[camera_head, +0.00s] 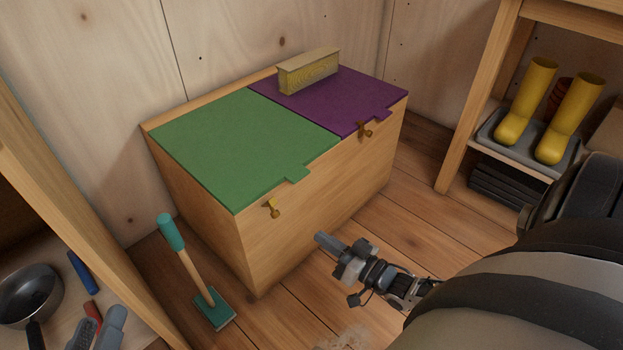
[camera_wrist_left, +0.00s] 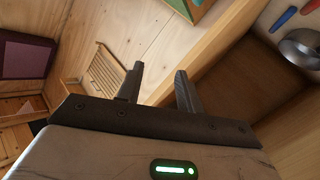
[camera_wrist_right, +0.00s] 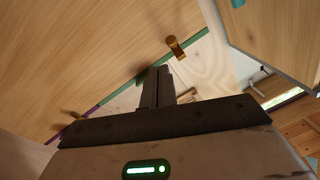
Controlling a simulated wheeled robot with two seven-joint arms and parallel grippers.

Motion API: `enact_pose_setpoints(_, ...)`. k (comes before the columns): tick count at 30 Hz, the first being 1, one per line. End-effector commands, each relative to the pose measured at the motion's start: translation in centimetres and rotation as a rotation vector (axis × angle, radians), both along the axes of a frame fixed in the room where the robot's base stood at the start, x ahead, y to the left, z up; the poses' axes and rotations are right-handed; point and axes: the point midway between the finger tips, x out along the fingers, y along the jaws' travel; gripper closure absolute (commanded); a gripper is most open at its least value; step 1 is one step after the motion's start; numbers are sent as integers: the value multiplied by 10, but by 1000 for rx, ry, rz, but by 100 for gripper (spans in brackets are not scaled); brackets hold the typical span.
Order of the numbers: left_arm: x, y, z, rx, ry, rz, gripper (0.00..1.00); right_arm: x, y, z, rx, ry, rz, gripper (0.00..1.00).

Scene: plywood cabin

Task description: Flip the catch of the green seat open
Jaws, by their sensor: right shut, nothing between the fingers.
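The bench box has a green seat (camera_head: 235,150) on its left half, with a small tab on its front edge. Its brass catch (camera_head: 272,208) is on the wooden front face, below and left of that tab. In the right wrist view the catch (camera_wrist_right: 175,46) stands out beside the green edge. My right gripper (camera_head: 322,242) is shut and empty, in front of the box, lower and to the right of the catch. In the right wrist view its closed fingers (camera_wrist_right: 159,70) are apart from the catch. My left gripper (camera_wrist_left: 158,75) is open and empty, seen only in the left wrist view.
A purple seat (camera_head: 335,98) with its own catch (camera_head: 365,129) bears a yellow block (camera_head: 309,71). A teal-headed brush (camera_head: 190,265) stands left of the box. A shelf with yellow boots (camera_head: 528,100) is at right.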

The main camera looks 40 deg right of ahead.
Motion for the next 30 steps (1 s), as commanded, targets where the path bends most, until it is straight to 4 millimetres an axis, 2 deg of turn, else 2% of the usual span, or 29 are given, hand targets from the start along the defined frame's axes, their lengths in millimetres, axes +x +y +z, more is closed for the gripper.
enact_pose_setpoints(6, 0, 0, 1, -10, -3, -1, 64, -15, -3, -13, 0, 0, 0, 100)
enact_pose_setpoints(24, 0, 0, 2, -12, -5, -1, 64, -15, -4, -13, 0, -1, 0, 100)
enact_pose_setpoints(27, 1, 1, 8, -4, -1, 4, 64, -15, -4, -3, 0, -1, 0, 100)
enact_pose_setpoints(29, 1, 3, 16, 13, 8, 12, 64, -15, -4, 11, 0, -2, 0, 100)
enact_pose_setpoints(30, 1, 5, 22, 32, 18, 21, 64, -15, -4, 24, 0, -2, 0, 100)
